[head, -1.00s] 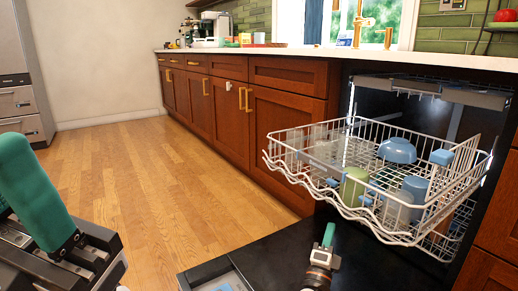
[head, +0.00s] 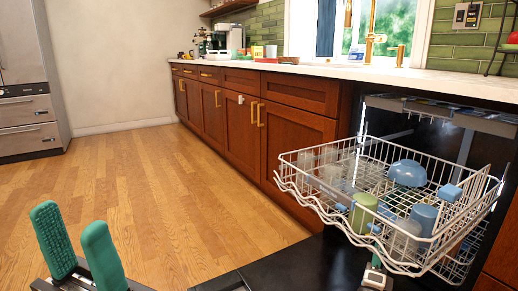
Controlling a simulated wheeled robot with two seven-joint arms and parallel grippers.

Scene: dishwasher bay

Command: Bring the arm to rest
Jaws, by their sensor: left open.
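My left gripper (head: 72,220) is at the lower left of the head view, over the wood floor. Its two green fingers point up and stand apart, with nothing between them. It is well away from the dishwasher. Part of my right gripper (head: 375,277) shows at the bottom edge, just below the front of the rack, over the black dishwasher door. Its fingers are mostly hidden or cut off.
The white upper rack (head: 290,183) is pulled out. It holds a blue bowl (head: 407,172), a green cup (head: 363,213), a blue cup (head: 423,217) and other cups. The black door (head: 300,262) lies open below. Wooden cabinets (head: 240,135) line the right; the floor (head: 150,180) at left is clear.

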